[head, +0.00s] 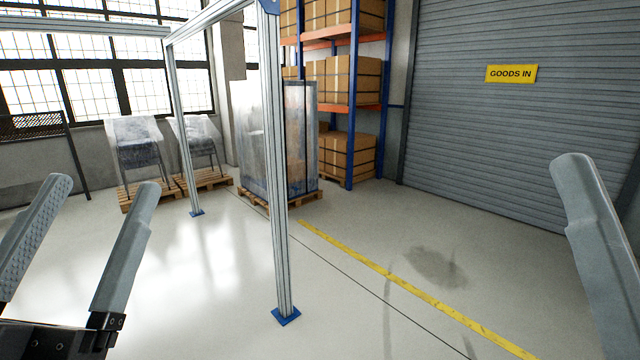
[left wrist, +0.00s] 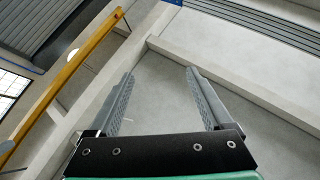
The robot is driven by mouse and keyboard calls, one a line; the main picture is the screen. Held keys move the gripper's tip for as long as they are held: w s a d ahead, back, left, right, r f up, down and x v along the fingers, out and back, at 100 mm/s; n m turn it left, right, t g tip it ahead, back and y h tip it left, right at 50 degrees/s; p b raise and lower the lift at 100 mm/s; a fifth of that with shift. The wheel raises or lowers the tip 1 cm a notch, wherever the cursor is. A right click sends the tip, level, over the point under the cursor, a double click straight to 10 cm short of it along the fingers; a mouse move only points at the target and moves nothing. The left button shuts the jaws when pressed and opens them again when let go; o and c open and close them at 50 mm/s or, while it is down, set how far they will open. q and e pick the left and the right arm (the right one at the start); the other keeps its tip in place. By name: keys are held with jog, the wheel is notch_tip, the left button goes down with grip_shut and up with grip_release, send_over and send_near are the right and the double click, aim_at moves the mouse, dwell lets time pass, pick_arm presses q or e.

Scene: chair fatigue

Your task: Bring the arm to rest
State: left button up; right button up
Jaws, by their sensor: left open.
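My left gripper (head: 104,186) is at the lower left of the head view, its two grey fingers apart and pointing up, with nothing between them. In the left wrist view the left gripper (left wrist: 159,72) also shows open and empty, with a pale wall behind it. One grey finger of my right gripper (head: 573,162) shows at the right edge of the head view. Its other finger is out of the picture, so its opening cannot be judged.
Wrapped chairs (head: 137,145) stand on pallets by the windows. A wrapped stack (head: 262,140) is behind an aluminium frame post (head: 278,190). A rack with cartons (head: 340,80) stands beside a grey shutter (head: 520,130). The floor around the yellow line (head: 400,283) is clear.

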pick_arm(q)
jog(key=s+r+t+h, duration=0.1)
jog(key=s+r+t, duration=0.1)
jog(key=s+r, duration=0.3)
notch_tip(320, 180, up, 34)
jog(key=n+p, duration=0.1)
jog(key=p, duration=3.4)
jog(key=shift+s+d+h+p, duration=0.2)
jog(key=shift+s+h+p, duration=0.1)
jog(key=shift+s+p, duration=0.05)
